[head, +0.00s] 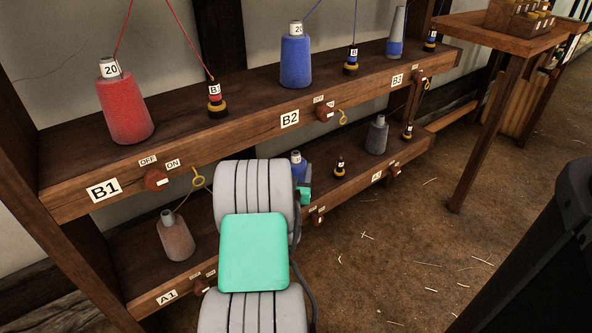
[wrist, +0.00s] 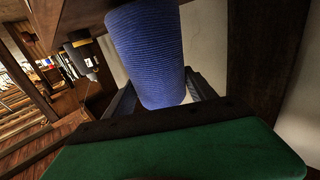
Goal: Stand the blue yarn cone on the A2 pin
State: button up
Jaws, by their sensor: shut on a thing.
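The blue yarn cone (wrist: 148,55) fills the middle of the wrist view, between the dark fingers of my gripper (wrist: 163,92), which is shut on it. In the head view only the cone's upper part (head: 297,160) shows, at the lower shelf behind my grey and green arm. My gripper's fingers are mostly hidden there. The A2 pin and its label are hidden by my arm and the cone. I cannot tell whether the cone's base touches the shelf or is around the pin.
The lower shelf (head: 325,184) holds a faded red cone (head: 176,240) at A1, a small dark spool (head: 340,167) right of the blue cone, and a grey cone (head: 377,136). The upper shelf (head: 245,112) overhangs, with a red cone (head: 124,107) and another blue cone (head: 296,62).

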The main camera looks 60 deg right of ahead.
jog(key=shift+f, duration=0.3)
jog(key=o, duration=1.3)
jog(key=shift+b+v, duration=1.3)
jog(key=shift+v, duration=4.15)
jog(key=shift+a, duration=0.1)
